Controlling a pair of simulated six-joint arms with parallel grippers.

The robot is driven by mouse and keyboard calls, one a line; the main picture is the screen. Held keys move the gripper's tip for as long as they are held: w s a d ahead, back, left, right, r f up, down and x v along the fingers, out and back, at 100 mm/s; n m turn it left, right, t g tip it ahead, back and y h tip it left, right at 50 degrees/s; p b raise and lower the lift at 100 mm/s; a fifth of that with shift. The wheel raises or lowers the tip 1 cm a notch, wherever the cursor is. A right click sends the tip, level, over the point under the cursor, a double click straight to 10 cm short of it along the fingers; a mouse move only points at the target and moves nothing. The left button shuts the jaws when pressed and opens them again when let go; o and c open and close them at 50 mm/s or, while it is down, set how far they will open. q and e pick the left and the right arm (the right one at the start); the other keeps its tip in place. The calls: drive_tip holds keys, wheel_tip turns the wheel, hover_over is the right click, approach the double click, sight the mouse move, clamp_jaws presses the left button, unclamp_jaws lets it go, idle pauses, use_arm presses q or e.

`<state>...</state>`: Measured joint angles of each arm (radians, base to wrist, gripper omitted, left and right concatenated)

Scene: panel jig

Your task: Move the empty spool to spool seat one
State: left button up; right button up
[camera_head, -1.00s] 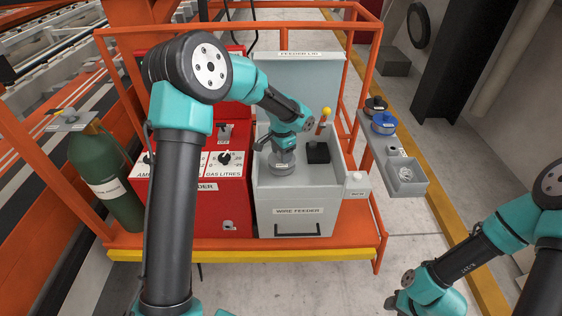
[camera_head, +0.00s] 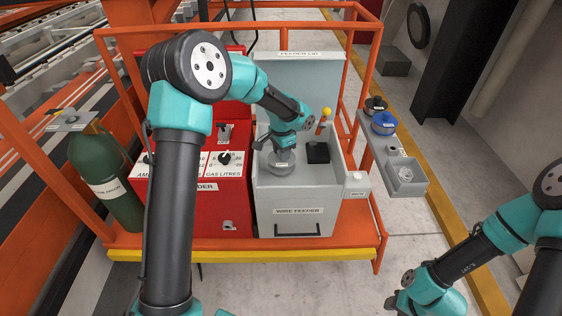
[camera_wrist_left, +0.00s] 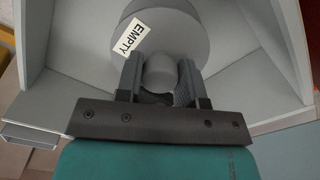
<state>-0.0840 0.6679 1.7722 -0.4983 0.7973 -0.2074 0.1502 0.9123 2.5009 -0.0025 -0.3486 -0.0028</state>
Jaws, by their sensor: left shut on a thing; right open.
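The empty spool (camera_head: 282,160) is a grey disc inside the open wire feeder box (camera_head: 298,211). My left gripper (camera_head: 281,146) is above it and shut on the spool's central knob. In the left wrist view the spool (camera_wrist_left: 190,40) carries an "EMPTY" label, and the gripper fingers (camera_wrist_left: 160,78) close on both sides of its round knob. I cannot tell whether the spool touches the box floor. A blue spool (camera_head: 383,122) and a black spool (camera_head: 375,105) sit on the grey side shelf at the right. My right gripper is at the lower right edge, its fingers not visible.
The raised feeder lid (camera_head: 300,90) stands behind the box. A black block (camera_head: 318,152) and a yellow-topped lever (camera_head: 324,118) are beside the spool. The side shelf (camera_head: 408,187) has a tray at its near end. A red welder (camera_head: 200,200) and green cylinder (camera_head: 105,180) stand left.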

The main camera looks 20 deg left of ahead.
use_arm(q)
drive_tip(key=shift+r, duration=0.55)
idle(0.6)
drive_tip(key=shift+r, duration=1.35)
